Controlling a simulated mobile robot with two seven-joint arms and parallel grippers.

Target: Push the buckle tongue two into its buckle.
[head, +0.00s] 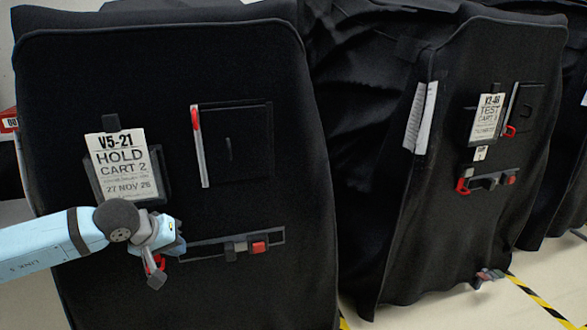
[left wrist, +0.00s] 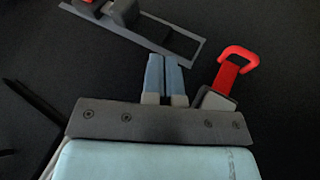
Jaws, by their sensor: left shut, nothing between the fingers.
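A tongue with a red loop handle and grey body hangs by the left gripper on the HOLD CART 2 cover (head: 258,120). The left wrist view shows its red loop (left wrist: 236,62) and grey body (left wrist: 215,99), partly hidden behind the gripper's body. My left gripper (head: 176,246) is shut and empty; its two pale blue fingers (left wrist: 165,75) lie together beside the tongue. A grey buckle with a red button (head: 259,247) sits on a grey strip to the right of the gripper; the buckle (left wrist: 122,12) is cut off at the top of the left wrist view. My right gripper is not in view.
A tag reading HOLD CART 2 (head: 122,165) is above my left arm. A flap with a red-topped grey strip (head: 200,145) is to its right. Another covered cart (head: 400,240) with its own buckle (head: 488,182) stands to the right, apart from the gripper.

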